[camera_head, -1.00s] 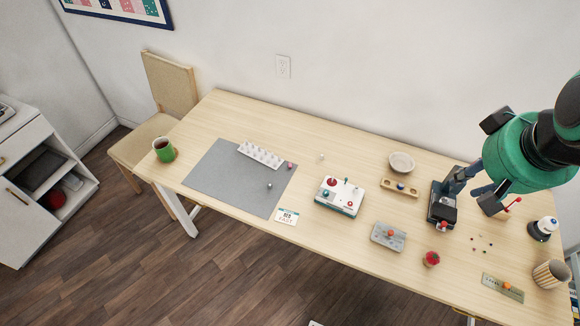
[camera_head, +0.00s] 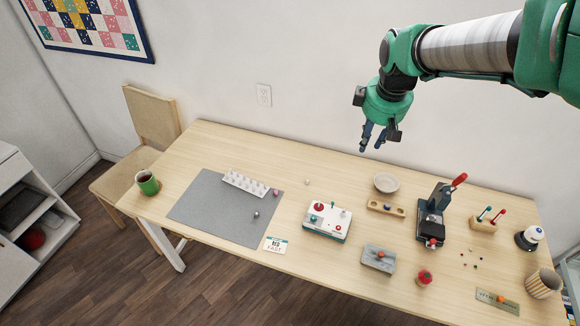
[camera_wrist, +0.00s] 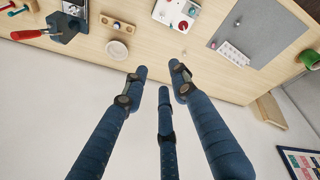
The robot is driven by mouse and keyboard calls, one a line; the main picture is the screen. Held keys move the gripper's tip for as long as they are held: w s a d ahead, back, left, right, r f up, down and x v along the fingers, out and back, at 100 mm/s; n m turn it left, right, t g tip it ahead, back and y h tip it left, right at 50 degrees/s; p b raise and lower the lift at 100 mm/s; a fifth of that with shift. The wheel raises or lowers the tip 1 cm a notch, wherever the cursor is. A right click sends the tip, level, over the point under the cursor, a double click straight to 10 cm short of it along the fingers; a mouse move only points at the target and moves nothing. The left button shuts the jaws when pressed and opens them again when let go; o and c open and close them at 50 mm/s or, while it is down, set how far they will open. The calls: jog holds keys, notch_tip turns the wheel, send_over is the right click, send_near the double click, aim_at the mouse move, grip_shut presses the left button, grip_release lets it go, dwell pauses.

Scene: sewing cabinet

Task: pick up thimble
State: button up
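A small silvery, thimble-like piece (camera_head: 256,214) sits on the grey mat (camera_head: 200,203); it also shows in the wrist view (camera_wrist: 238,22). A small pale piece (camera_head: 307,181) stands on bare wood right of the mat and also shows in the wrist view (camera_wrist: 183,52). Both are too small to tell surely which is the thimble. My gripper (camera_head: 371,143) is high above the table's back edge, to the right of both pieces and apart from everything. In the wrist view its blue fingers (camera_wrist: 158,76) are spread, with nothing between them.
A white pegged rack (camera_head: 246,183) and pink piece (camera_head: 276,192) are on the mat's right part. A white control box (camera_head: 327,221), bowl (camera_head: 386,182), wooden holder (camera_head: 385,208) and dark press with red handle (camera_head: 432,220) stand farther right. Wood around the pale piece is clear.

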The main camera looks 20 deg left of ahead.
jog(key=w+a+f+n+g, duration=0.1)
jog(key=w+a+f+n, duration=0.25)
jog(key=a+f, duration=0.4)
jog(key=w+a+f+n, duration=0.2)
jog(key=w+a+f, duration=0.2)
jog(key=a+f, duration=0.4)
jog(key=a+f+n+g, duration=0.1)
jog(key=a+f+n, duration=0.4)
jog(key=a+f, duration=1)
jog(key=shift+w+a+f+h, duration=0.3)
jog(key=shift+w+a+f, duration=0.1)
jog(key=shift+f, duration=0.15)
jog(key=shift+f+n, duration=0.15)
jog(key=shift+n, duration=0.1)
jog(key=b, duration=0.2)
send_over(277, 193)
jog(key=shift+s+f, duration=0.1)
jog(key=shift+f, duration=4.05)
jog(key=shift+f, duration=0.1)
